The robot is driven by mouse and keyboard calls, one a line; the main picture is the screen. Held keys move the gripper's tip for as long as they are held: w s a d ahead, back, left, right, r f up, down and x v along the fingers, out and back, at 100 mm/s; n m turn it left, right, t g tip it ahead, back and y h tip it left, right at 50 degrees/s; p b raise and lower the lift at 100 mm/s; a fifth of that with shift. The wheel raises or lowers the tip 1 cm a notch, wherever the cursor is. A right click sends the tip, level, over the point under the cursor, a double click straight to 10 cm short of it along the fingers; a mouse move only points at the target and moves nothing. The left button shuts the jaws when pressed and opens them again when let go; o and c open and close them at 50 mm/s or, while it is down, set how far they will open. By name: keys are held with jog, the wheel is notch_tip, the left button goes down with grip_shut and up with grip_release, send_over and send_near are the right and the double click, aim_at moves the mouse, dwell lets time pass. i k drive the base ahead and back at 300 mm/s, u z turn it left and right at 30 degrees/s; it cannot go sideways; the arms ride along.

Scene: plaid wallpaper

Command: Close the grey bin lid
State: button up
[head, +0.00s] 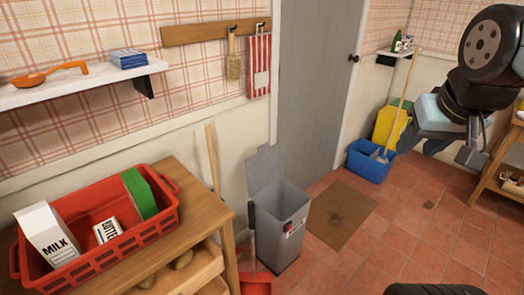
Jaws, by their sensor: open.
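The grey bin (276,238) stands on the tiled floor between the wooden table and the grey door. Its grey lid (265,167) is open, standing upright at the back rim. A small red part and a pale label show on the bin's right side. My gripper (450,150) is at the upper right, open, high above the floor and well apart from the bin and lid. I cannot see anything between its fingers.
A wooden table (215,205) with a red crate (150,235) stands left of the bin. A broom handle (212,160) and red dustpan (255,283) are close beside the bin. A brown mat (340,215) and open floor lie right; a blue bucket (368,163) stands behind.

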aim_at(263, 169)
jog(key=z, duration=0.4)
jog(key=i, duration=1.15)
jog(key=u, duration=0.4)
